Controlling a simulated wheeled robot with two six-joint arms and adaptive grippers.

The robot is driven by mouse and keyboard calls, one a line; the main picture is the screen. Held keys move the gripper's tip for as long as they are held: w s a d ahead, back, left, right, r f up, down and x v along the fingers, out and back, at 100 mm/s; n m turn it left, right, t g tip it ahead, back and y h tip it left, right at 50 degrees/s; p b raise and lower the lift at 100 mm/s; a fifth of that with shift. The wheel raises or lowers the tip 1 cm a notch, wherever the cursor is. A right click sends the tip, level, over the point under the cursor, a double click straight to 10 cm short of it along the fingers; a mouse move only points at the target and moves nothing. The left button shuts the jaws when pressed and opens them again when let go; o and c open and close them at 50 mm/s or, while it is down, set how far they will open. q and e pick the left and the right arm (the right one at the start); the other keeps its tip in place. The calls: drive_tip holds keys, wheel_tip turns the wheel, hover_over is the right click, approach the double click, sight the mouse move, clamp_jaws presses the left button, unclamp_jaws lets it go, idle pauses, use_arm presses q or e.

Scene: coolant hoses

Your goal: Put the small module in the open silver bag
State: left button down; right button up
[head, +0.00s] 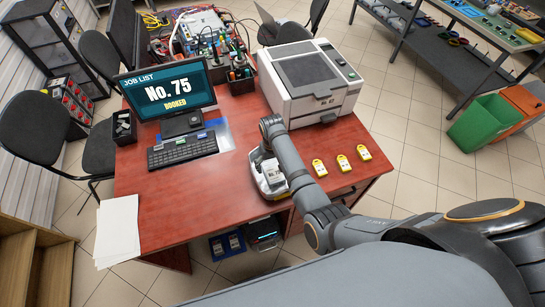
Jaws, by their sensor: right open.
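I cannot make out the small module or an open silver bag for certain. Three small yellow pieces with pale faces (343,163) lie in a row on the red desk's right part. A pale bluish-silver flat sheet (224,136) lies beside the keyboard; I cannot tell whether it is a bag. My right arm reaches over the desk from the right. My right gripper (258,154) is open, mostly hidden by its own forearm, close to a white and yellow object (270,181). I cannot tell whether they touch. My left gripper is out of view.
The red desk (150,205) holds a monitor (168,92), a keyboard (183,149), a white machine (312,80), a tool cluster (205,35) and papers (117,230). A green bin (485,123) stands on the floor at right. The desk's front middle is clear.

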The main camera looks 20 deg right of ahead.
sight(273, 169)
wheel_tip(273, 169, up, 9)
drive_tip(key=shift+r+b, duration=0.15)
drive_tip(key=shift+b, duration=0.15)
